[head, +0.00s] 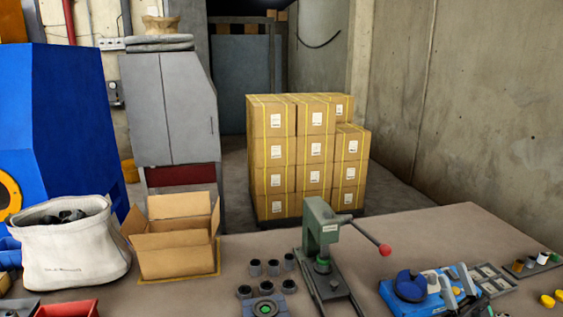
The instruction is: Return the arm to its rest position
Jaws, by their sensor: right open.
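My right gripper (450,277) shows at the bottom right, open, with its two fingers apart and pointing away from me. It appears empty. It overlaps a blue device with a dark blue round part (410,286) on the table; whether they touch I cannot tell. Most of my right arm is below the picture's lower edge. My left gripper is not in view.
A green press (321,232) with a red-knobbed lever stands mid-table, left of my right gripper. Several dark cups (272,267) sit beside it. An open cardboard box (176,250) and a white sack (75,255) stand left. Bare table (430,232) lies behind the blue device.

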